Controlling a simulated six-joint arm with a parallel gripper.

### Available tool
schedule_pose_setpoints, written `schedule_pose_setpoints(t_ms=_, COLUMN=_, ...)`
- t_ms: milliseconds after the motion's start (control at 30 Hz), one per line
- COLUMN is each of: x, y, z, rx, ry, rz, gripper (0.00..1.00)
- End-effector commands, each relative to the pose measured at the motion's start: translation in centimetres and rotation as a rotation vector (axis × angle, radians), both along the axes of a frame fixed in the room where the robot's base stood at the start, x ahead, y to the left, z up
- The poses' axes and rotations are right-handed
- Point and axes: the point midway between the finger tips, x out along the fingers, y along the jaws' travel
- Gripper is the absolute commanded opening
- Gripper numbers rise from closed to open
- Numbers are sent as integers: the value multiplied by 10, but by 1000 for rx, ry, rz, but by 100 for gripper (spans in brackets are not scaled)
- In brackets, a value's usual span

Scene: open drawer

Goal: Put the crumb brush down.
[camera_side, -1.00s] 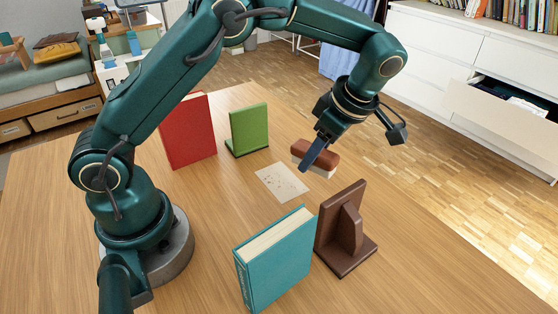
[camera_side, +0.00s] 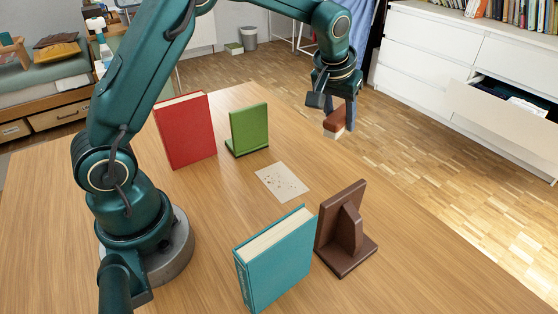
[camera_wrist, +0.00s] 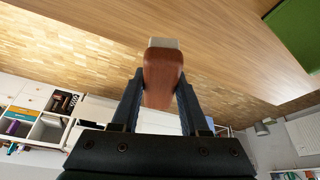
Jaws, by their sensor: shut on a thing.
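The crumb brush has a reddish-brown wooden body and a pale bristle side. In the side view the crumb brush (camera_side: 334,124) is held in the air near the table's far right edge. My gripper (camera_side: 341,112) is shut on it, one finger on each side. In the wrist view the brush (camera_wrist: 163,72) points away between the two fingers of my gripper (camera_wrist: 158,95), with its pale end (camera_wrist: 164,43) at the far tip. What lies directly under the brush is hard to tell.
A pale crumb-specked patch (camera_side: 282,182) lies mid-table. A red book (camera_side: 186,132) and green bookend (camera_side: 248,130) stand behind it. A teal book (camera_side: 275,262) and brown bookend (camera_side: 343,232) stand in front. An open drawer (camera_side: 505,115) is across the floor, right.

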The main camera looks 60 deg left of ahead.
Motion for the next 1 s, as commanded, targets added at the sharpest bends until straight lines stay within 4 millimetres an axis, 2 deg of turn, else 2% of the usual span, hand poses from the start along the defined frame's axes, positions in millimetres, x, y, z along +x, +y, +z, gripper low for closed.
schedule_pose_setpoints(t_ms=100, x=1, y=16, z=5, rx=1, ry=0, rz=26, gripper=0)
schedule_pose_setpoints(t_ms=200, x=0, y=20, z=-7, rx=0, ry=6, rz=37, gripper=0)
schedule_pose_setpoints(t_ms=400, x=-1, y=19, z=-43, rx=0, ry=8, rz=37, gripper=0)
schedule_pose_setpoints(t_ms=567, x=0, y=20, z=-58, rx=1, ry=5, rz=37, gripper=0)
schedule_pose_setpoints(t_ms=800, x=0, y=19, z=-89, rx=2, ry=5, rz=36, gripper=0)
schedule_pose_setpoints(t_ms=1000, x=0, y=19, z=-93, rx=1, ry=2, rz=38, gripper=0)
